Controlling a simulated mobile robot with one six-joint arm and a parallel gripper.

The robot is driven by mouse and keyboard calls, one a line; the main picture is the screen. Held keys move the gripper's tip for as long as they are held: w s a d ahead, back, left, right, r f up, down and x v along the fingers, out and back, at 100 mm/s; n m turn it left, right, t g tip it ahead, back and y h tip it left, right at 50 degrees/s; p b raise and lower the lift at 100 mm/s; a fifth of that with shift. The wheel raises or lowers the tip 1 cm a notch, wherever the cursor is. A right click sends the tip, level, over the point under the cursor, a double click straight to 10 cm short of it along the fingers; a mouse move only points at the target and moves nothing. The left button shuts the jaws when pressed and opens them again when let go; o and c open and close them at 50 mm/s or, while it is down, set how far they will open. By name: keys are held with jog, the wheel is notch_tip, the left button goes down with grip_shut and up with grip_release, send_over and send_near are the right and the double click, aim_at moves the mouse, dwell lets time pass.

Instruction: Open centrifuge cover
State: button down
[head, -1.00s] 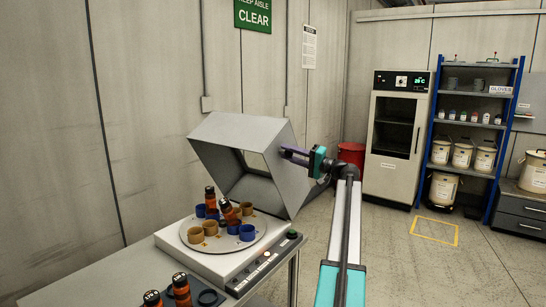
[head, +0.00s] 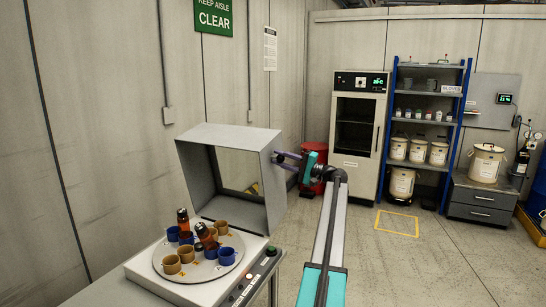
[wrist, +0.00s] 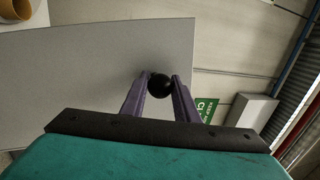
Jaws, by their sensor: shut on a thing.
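The centrifuge's grey box-like cover (head: 271,180) stands tipped up at the back of the machine, its open underside and window facing my view. Below it, the white centrifuge base (head: 190,291) shows a round rotor plate with blue and tan cups and brown dark-capped bottles. My gripper (head: 283,158) is at the cover's right side. In the wrist view, the gripper's purple fingers (wrist: 160,88) are shut on a round black knob (wrist: 160,84) beside the grey cover panel (wrist: 85,80). The knob's attachment is hidden.
The centrifuge stands on a grey bench close to the wall (head: 90,130). A red bin (head: 313,150), a white cabinet (head: 358,135) and a blue shelf (head: 428,115) stand behind. The floor right of my arm (head: 440,260) is clear.

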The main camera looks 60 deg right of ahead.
jog(key=shift+d, duration=0.2)
dwell(0.3)
jog(key=c, duration=1.4)
grip_release()
jog(key=shift+s, duration=0.1)
jog(key=b+v, duration=0.3)
jog(key=v, duration=1)
jog(key=shift+s+f, duration=0.1)
jog(key=shift+s, duration=0.25)
